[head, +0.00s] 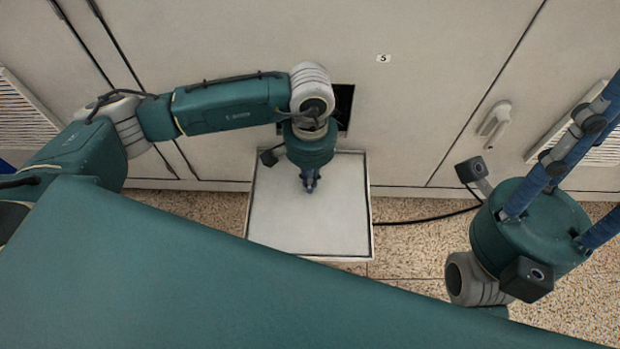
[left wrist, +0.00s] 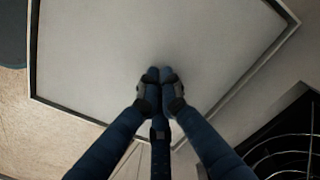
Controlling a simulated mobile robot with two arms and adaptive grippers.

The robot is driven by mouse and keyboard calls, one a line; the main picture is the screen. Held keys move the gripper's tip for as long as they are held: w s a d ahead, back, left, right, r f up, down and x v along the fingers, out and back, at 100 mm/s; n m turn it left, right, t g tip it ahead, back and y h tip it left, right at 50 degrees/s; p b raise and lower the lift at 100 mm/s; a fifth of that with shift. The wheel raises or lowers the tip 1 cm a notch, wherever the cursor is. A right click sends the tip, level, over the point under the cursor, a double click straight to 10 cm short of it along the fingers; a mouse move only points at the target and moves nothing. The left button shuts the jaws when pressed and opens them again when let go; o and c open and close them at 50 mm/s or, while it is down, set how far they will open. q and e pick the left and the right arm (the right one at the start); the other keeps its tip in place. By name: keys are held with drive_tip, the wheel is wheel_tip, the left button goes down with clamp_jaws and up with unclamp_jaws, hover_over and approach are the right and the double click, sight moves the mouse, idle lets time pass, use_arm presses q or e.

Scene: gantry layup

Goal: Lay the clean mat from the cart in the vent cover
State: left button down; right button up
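The vent cover (head: 369,205) is a shallow framed tray lying face-up below the wall panels. A pale flat mat (head: 310,225) fills its inside; the left wrist view also shows the mat (left wrist: 170,35) within the dark-edged rim (left wrist: 75,112). My left gripper (head: 309,184) points down over the mat near its wall-side part. Its fingertips (left wrist: 157,75) are together, with nothing visible between them; I cannot tell whether they touch the mat. My right gripper (head: 605,165) is off to the right, its blue fingers spread apart and partly cut off by the picture edge. No cart is in view.
A dark square opening (head: 343,106) is in the wall behind my left wrist; a round wire guard (left wrist: 285,155) shows in the left wrist view. A black cable (head: 425,220) runs along the speckled floor (head: 405,262). A handle (head: 495,120) sticks out at right.

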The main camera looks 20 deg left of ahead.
use_arm(q)
drive_tip(key=c, duration=1.9)
unclamp_jaws()
drive_tip(key=shift+o, duration=0.2)
drive_tip(key=shift+r, duration=0.1)
wheel_tip(320, 180, up, 12)
drive_tip(key=shift+w, duration=0.3)
drive_tip(key=shift+a, duration=0.1)
